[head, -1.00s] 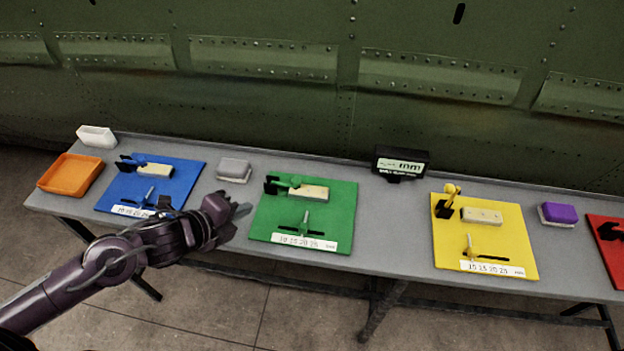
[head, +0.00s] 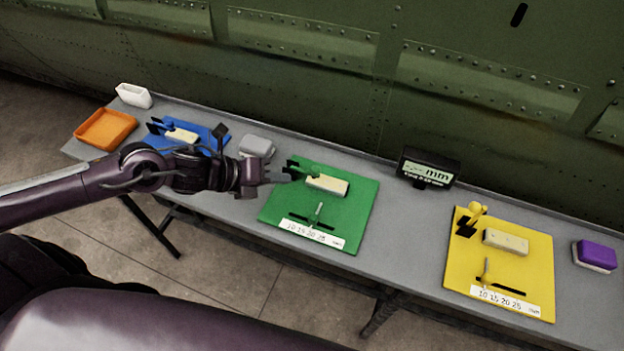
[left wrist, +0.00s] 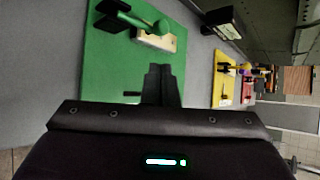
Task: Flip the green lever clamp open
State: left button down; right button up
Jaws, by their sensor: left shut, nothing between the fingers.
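The green board (head: 352,228) lies on the table and carries a green lever clamp (head: 299,172) with a black base at its far left corner. A cream block (head: 327,184) sits beside the clamp, and a small green slider peg (head: 319,211) stands in a slot above a number scale. In the left wrist view the clamp (left wrist: 125,18) shows with its green lever lying low toward the cream block (left wrist: 158,38). My left gripper (head: 278,178) is shut and empty, just left of the clamp and apart from it. Its fingers (left wrist: 160,85) point over the green board. My right gripper is not in view.
A grey block (head: 257,146) lies behind my left gripper. A blue board (head: 212,137), partly hidden by my arm, and an orange tray (head: 104,128) lie left. A display (head: 428,169), yellow board (head: 530,260) and purple block (head: 594,254) stand right. The green riveted wall rises behind.

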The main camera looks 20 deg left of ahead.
pick_arm(q)
jog(key=shift+w+d+f, duration=0.25)
jog(key=shift+w, duration=0.05)
jog(key=x, duration=0.6)
jog(key=shift+w+d+f+p, duration=0.1)
jog(key=shift+w+d+p, duration=0.15)
jog(key=shift+d+p, duration=0.15)
jog(key=shift+x, duration=0.85)
jog(key=shift+s+f, duration=0.1)
jog(key=shift+f, duration=0.05)
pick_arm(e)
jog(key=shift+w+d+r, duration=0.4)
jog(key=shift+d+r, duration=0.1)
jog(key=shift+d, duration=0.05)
pick_arm(q)
jog(key=shift+a, duration=0.1)
